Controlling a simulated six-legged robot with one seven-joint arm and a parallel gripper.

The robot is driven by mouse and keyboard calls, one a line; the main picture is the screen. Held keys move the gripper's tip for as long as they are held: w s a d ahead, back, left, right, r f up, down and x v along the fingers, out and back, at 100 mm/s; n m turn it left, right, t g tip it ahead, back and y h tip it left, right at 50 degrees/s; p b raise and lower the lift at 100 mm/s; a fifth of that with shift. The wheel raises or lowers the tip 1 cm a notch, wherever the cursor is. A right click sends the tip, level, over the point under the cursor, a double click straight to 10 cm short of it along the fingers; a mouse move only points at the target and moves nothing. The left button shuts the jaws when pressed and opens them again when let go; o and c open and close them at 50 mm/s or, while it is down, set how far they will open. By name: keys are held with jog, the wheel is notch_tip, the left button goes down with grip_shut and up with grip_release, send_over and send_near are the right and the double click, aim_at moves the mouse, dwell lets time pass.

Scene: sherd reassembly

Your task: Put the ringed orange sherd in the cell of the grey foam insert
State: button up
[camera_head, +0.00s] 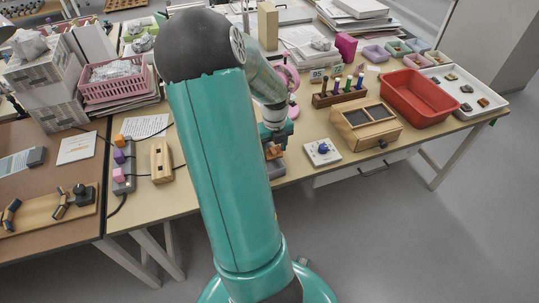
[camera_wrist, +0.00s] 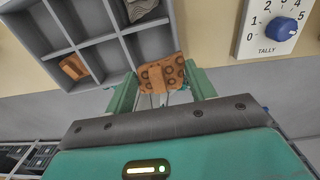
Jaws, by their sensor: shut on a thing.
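The orange sherd with dark rings (camera_wrist: 162,73) is between the fingertips of my gripper (camera_wrist: 161,88) in the wrist view. My gripper is shut on it. The grey foam insert (camera_wrist: 100,43) with its square cells fills the upper left of that view. The held sherd overlaps the insert's near right edge in the picture; its height above it is unclear. Another orange-brown piece (camera_wrist: 74,67) lies in a left cell, and a grey piece (camera_wrist: 140,8) lies in a top cell. In the head view my gripper (camera_head: 274,148) is partly hidden by my arm.
A white tally box with a blue knob (camera_head: 322,150) stands just right of my gripper. A wooden box (camera_head: 365,142), a red tub (camera_head: 418,121) and a white tray of sherds (camera_head: 492,113) are further right. The table's front edge is close.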

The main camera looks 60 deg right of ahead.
aim_at(269, 150)
jog(key=shift+w+f, duration=0.5)
jog(key=shift+f, duration=0.05)
notch_tip(269, 150, down, 4)
jog(key=shift+w+r, duration=0.15)
jog(key=shift+r, duration=0.05)
jog(key=shift+a+f, duration=0.1)
jog(key=shift+f, duration=0.15)
